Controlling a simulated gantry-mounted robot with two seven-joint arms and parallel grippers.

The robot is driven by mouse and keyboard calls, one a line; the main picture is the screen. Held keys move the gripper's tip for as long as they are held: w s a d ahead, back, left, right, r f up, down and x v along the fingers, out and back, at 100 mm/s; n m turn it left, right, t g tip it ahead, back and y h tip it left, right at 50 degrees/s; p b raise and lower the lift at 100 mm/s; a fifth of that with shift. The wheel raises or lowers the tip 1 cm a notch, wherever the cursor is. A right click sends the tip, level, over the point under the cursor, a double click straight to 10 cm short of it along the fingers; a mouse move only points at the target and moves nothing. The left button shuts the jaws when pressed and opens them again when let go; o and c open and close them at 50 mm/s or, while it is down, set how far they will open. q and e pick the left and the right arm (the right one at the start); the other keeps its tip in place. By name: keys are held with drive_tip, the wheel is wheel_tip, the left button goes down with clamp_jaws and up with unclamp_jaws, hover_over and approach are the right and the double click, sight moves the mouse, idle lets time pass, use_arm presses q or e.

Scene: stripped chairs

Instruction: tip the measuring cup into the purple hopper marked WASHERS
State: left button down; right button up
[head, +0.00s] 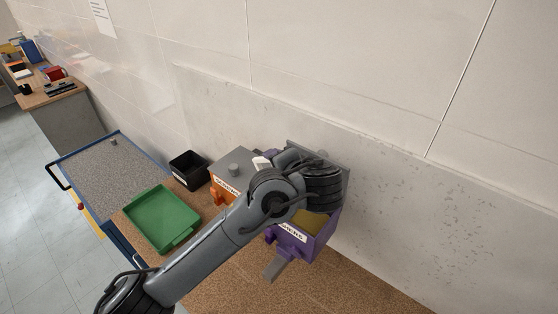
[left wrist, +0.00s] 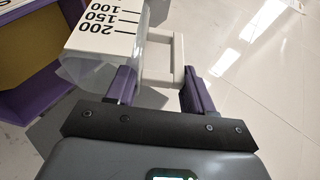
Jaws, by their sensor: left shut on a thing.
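The purple hopper (head: 312,250) stands by the wall in the head view, with a partly covered white label and a yellowish inside. My left arm crosses in front of it and hides part of it. The clear measuring cup (left wrist: 88,72), with a white scale panel and a white handle (left wrist: 178,62), is in the left wrist view. My left gripper (left wrist: 157,90) is shut on the cup's handle. The hopper (left wrist: 42,98) shows at the left of that view, close beside the cup. The cup's contents and exact tilt cannot be told. My right gripper is not in view.
An orange hopper (head: 219,196) stands left of the purple one, near a small black bin (head: 189,170). A green tray (head: 162,217) lies on the brown bench, beside a blue-edged cart (head: 86,178). The wall rises close behind the hoppers.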

sight(264, 161)
use_arm(q)
drive_tip(key=shift+w+a+r+n+g+h+p, duration=0.2)
drive_tip(key=shift+w+a+g+h+p, duration=0.3)
drive_tip(key=shift+p, duration=1.2)
drive_tip(key=shift+w+a+r+n+g+h+p, duration=0.1)
drive_tip(key=shift+w+a+n+g+h+p, duration=0.3)
drive_tip(key=shift+p, duration=1.25)
drive_tip(key=p, duration=0.2)
drive_tip(key=g+h+p, duration=0.1)
drive_tip(key=p, duration=0.2)
drive_tip(key=shift+a+f+g+h, duration=0.2)
drive_tip(key=shift+g+h, duration=0.1)
drive_tip(key=p, duration=0.2)
drive_tip(key=g+h+p, duration=0.1)
drive_tip(key=p, duration=0.1)
drive_tip(key=shift+w+a+f, duration=0.15)
drive_tip(key=shift+a+f, duration=0.1)
drive_tip(key=shift+f, duration=0.1)
drive_tip(key=shift+w+a+f+n+g+h, duration=0.15)
drive_tip(key=shift+f+n+g+h, duration=0.25)
drive_tip(key=shift+h, duration=0.1)
drive_tip(key=shift+f+g+h, duration=0.8)
drive_tip(key=shift+f, duration=0.05)
drive_tip(key=shift+w+a+f+n+g+h, duration=0.15)
drive_tip(key=shift+f+n+g+h, duration=0.2)
drive_tip(key=shift+f+h, duration=0.25)
